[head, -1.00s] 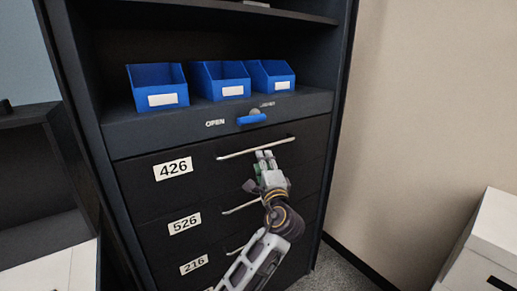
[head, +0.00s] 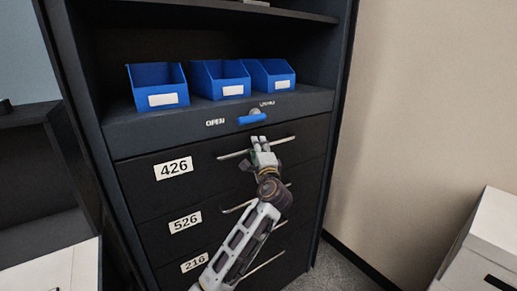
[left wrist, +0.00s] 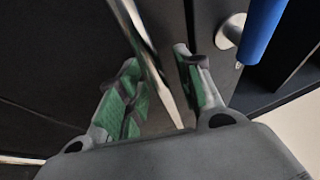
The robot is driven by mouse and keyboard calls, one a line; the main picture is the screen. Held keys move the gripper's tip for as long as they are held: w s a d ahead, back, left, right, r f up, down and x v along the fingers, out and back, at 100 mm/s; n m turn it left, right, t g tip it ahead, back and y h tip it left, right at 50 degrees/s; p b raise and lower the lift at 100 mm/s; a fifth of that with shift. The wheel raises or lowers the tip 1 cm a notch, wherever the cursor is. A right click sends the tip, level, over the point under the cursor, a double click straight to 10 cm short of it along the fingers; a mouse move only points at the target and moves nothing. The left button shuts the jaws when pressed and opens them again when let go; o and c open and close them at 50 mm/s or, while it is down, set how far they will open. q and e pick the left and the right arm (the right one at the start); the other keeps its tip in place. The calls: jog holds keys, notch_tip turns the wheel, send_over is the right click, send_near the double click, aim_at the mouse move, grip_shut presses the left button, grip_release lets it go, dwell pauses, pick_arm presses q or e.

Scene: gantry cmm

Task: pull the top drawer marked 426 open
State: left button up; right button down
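The top drawer (head: 213,178) is black, carries a white 426 label (head: 174,169) and looks shut. Its pale bar handle (head: 232,155) runs across the upper front. My left gripper (head: 259,142) is at the handle, right of its middle. In the left wrist view the gripper (left wrist: 157,57) is open, and the handle bar (left wrist: 151,50) passes between its green-padded fingers. A gap shows on both sides of the bar, so it does not look clamped. My right gripper is not in view.
A blue lever (head: 252,119) beside the word OPEN sits just above the drawer. Blue bins (head: 222,82) stand on the shelf above. Drawers 526 (head: 185,222) and 216 (head: 195,263) lie below. White boxes (head: 490,245) stand at the right.

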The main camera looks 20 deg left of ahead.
pick_arm(q)
grip_shut()
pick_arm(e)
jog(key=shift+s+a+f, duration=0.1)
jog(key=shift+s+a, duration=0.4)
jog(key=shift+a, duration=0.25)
